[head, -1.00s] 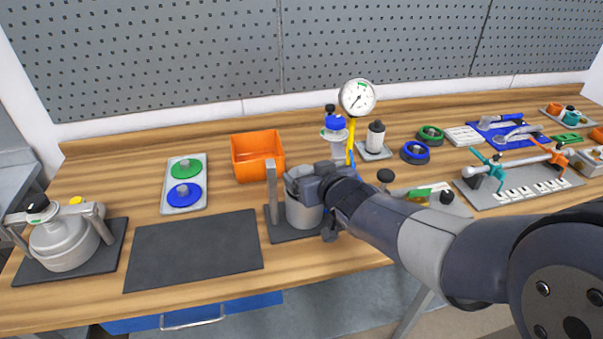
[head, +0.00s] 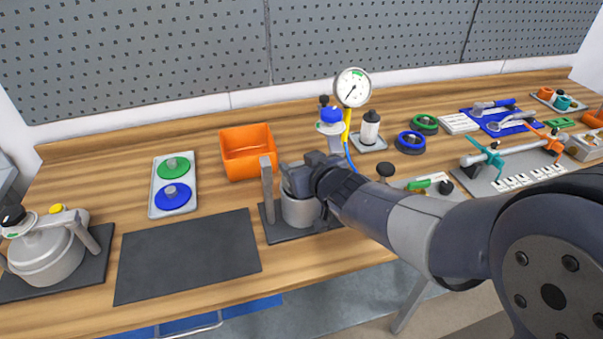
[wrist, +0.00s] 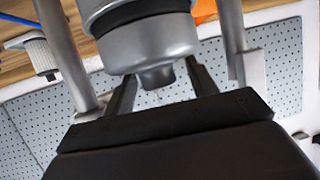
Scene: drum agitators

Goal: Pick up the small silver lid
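The small silver lid (wrist: 150,40), with a dark band and a stubby knob (wrist: 158,75), fills the upper middle of the wrist view. In the head view it is mostly hidden by my gripper, atop a small grey pot (head: 299,209) on a dark base. My gripper (head: 292,178) is at the top of that pot. In the wrist view my gripper's (wrist: 160,80) two dark fingers stand on either side of the knob, with gaps visible. The fingers look open around it, and contact is not clear.
Grey upright posts (head: 267,190) flank the pot closely. A dark mat (head: 187,255) lies clear to the left, with an orange bin (head: 248,152) behind. A larger grey vessel (head: 45,255) stands far left. A pressure gauge (head: 352,88) rises behind my arm.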

